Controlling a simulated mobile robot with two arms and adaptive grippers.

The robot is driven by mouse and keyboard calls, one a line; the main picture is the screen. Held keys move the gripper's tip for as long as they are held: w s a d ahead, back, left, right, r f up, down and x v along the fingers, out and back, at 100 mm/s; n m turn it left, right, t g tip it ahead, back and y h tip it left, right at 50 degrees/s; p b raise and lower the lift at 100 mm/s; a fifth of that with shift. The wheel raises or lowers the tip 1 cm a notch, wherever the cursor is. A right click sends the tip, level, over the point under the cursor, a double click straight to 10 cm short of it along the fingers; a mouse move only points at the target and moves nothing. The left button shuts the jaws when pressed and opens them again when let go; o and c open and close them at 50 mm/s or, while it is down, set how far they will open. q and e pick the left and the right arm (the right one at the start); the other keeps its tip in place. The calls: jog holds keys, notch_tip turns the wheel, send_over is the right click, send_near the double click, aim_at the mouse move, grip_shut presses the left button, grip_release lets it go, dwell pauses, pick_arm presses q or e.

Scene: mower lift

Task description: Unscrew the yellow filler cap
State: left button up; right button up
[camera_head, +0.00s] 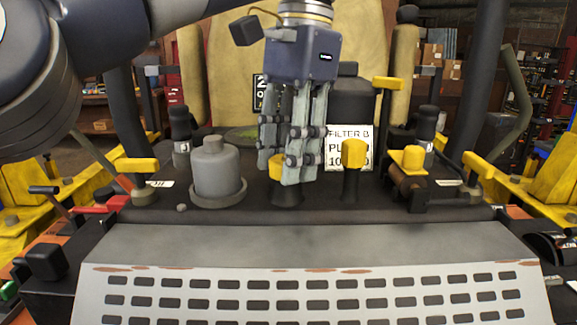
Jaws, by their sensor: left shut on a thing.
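The yellow filler cap (275,169) sits on a short black neck (286,194) at the middle of the mower's dark deck. My left gripper (284,172) points straight down from above and is shut on the cap. Its grey fingers hide most of the cap, and only a yellow part shows between them. I cannot tell whether the cap has turned or lifted off its neck. My right gripper is not in view.
A yellow-topped black post (353,157) stands close to the right of the fingers. A grey domed canister (217,172) is to the left. A yellow-capped brown cylinder (408,175) and a white label sign (349,148) stand to the right. A slotted pale panel (310,290) is in front.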

pick_arm(q)
jog(key=shift+f+n+b, duration=0.25)
jog(key=shift+n+b, duration=0.25)
jog(key=shift+n, duration=0.9)
jog(key=o, duration=1.2)
jog(key=shift+r, duration=0.1)
jog(key=shift+r, duration=0.1)
